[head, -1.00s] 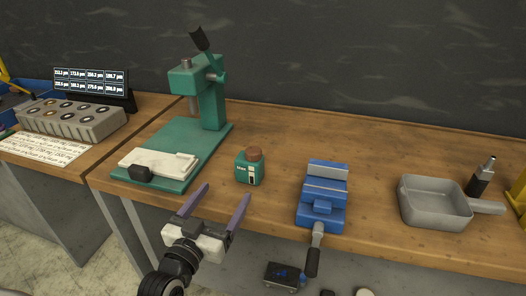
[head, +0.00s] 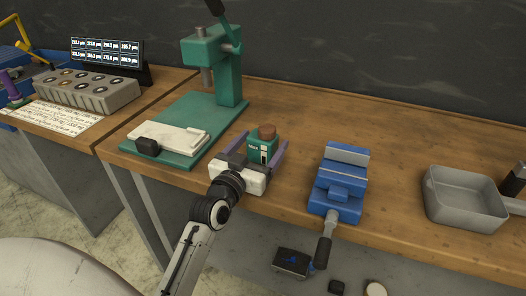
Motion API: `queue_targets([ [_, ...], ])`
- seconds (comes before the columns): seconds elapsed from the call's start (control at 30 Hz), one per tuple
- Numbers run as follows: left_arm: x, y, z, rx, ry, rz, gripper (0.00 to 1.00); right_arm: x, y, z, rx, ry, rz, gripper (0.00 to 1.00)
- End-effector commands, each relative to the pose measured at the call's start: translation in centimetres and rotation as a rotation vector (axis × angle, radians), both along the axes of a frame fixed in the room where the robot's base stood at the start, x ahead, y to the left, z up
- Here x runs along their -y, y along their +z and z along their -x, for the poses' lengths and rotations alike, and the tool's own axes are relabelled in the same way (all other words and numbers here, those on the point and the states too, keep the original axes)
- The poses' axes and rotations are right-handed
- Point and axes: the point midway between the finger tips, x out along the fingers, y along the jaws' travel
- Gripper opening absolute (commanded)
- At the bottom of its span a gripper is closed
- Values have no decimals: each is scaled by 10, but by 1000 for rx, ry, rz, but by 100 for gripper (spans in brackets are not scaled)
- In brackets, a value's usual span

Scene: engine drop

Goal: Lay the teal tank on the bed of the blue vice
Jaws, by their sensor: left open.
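The teal tank (head: 261,150), a small box shape with a brown round cap and a label, stands upright on the wooden bench. My left gripper (head: 260,151) is open, with one purple finger on each side of the tank. I cannot tell whether the fingers touch it. The tank's lower part is hidden behind the gripper's body. The blue vice (head: 338,190) stands to the right at the bench's front edge, its handle hanging over the edge. Its bed looks empty. My right gripper is not in view.
A green press (head: 217,75) stands behind and left, with a white block (head: 170,138) on its base. A grey pan (head: 465,197) is at the right. A grey tray of rings (head: 87,90) and a display (head: 105,52) are at the far left. Bench between tank and vice is clear.

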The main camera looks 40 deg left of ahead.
Motion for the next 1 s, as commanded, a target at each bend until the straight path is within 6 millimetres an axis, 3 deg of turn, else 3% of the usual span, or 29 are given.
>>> queue_targets([
  [0.33, -2, 0, -8, 0, 1, 0, 78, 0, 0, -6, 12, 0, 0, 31],
  [0.7, -2, 3, -8, 5, 1, -1, 18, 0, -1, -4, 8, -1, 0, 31],
  [1.0, -2, 13, -8, 5, 1, -2, 18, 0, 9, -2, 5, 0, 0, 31],
])
